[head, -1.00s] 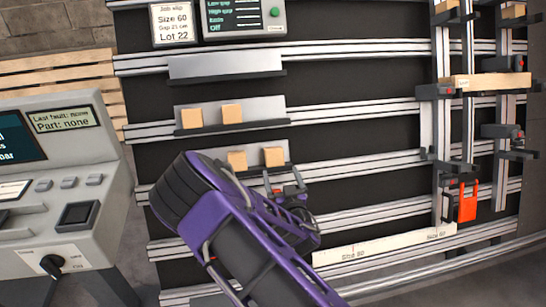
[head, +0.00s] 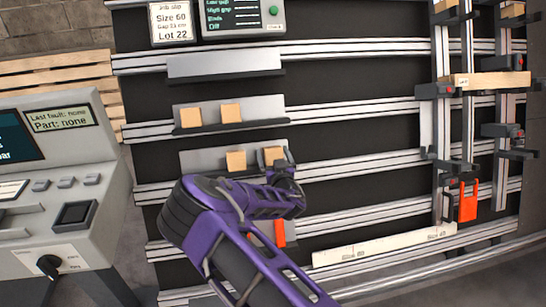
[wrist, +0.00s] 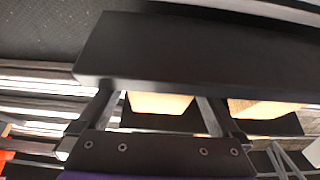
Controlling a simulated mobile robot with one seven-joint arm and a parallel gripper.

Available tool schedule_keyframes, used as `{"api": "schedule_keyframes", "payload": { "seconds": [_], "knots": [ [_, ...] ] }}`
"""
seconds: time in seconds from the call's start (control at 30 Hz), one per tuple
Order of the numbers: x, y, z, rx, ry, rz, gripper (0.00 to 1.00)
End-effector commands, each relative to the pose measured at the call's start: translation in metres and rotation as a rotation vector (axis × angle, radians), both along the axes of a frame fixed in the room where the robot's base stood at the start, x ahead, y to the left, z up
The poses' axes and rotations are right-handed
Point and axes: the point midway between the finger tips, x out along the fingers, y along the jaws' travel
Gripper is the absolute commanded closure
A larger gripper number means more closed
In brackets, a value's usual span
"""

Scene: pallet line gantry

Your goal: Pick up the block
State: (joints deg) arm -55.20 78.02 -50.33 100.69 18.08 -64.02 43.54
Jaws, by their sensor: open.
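Two tan blocks stand on the lower grey ledge (head: 205,160) in the head view. My gripper (head: 279,162) is at the right-hand block (head: 272,153), whose lower part is partly hidden by it. The left-hand block (head: 236,161) stands clear of the gripper. In the wrist view, my gripper (wrist: 159,98) is open, with one finger on each side of a block (wrist: 160,103). A gap shows beside that block, and I cannot tell whether either finger touches it. The other block (wrist: 262,108) lies to the right there, outside the fingers. The dark ledge (wrist: 190,50) spans above them.
Two more blocks (head: 211,114) stand on the ledge above. An empty ledge (head: 225,62) is higher. A control console (head: 62,200) stands at the left. Upright rails with clamps (head: 467,130) stand at the right. An orange part (head: 279,233) shows behind my arm.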

Motion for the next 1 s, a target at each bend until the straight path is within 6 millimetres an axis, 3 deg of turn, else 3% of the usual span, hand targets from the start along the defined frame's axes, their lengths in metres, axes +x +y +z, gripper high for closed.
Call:
{"api": "schedule_keyframes", "payload": {
  "seconds": [0.1, 0.57, 1.0],
  "knots": [
    [-0.0002, -0.0003, 0.0001, 0.0, 0.0, 0.0, 0.04],
    [-0.0004, -0.0003, 0.0001, 0.0, 0.0, 0.0, 0.86],
    [-0.003, -0.0015, 0.0079, 0.002, -0.003, -0.001, 0.86]
  ]
}}
